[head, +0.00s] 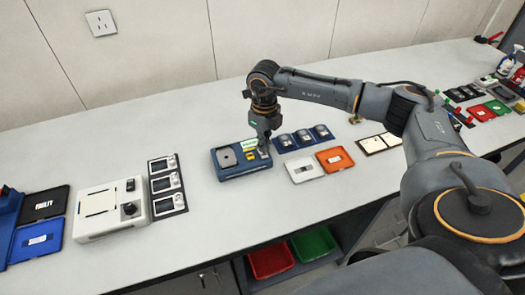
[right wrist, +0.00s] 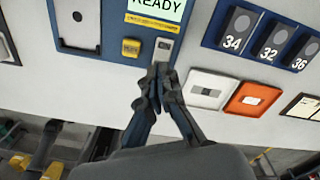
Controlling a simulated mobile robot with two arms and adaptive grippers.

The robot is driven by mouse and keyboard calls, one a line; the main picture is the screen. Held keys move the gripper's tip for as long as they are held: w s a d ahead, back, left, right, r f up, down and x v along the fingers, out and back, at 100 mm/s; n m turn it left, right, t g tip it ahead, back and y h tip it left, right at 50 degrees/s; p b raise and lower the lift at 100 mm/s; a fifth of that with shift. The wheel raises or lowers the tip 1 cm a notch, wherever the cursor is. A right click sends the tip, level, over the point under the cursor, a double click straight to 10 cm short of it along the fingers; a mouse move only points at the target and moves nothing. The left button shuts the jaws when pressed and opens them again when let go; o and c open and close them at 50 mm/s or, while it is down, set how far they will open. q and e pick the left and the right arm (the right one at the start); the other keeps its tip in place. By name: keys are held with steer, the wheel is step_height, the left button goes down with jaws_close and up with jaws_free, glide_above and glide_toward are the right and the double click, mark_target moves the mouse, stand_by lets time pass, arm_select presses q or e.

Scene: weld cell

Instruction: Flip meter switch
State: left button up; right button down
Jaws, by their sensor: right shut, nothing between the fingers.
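The blue meter station (head: 228,170) sits on the bench in the middle of the head view, with a grey plate on its left. In the right wrist view the blue station (right wrist: 112,40) has a green-white screen (right wrist: 155,8) reading READY, a yellow block (right wrist: 131,47) and a small pale switch (right wrist: 163,46) below the screen. My right gripper (head: 264,150) reaches down over the station's right part. In the right wrist view its fingertips (right wrist: 160,70) are together and empty, just below the switch. I cannot tell whether they touch it. My left gripper is not in view.
A blue rack of numbered meters (head: 303,138) stands right of the station, with a white tray (head: 304,169) and an orange tray (head: 334,159) in front. A white device (head: 112,209) stands left.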

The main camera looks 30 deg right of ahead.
steer(key=shift+s+f+b, duration=0.1)
steer(key=shift+f+b, duration=0.8)
steer(key=shift+f, duration=0.2)
stand_by(0.7)
steer(key=shift+r+p, duration=0.65)
steer(key=shift+r, duration=0.2)
steer(key=shift+r+p, duration=1.6)
steer(key=shift+r, duration=1.1)
steer(key=shift+f, duration=0.15)
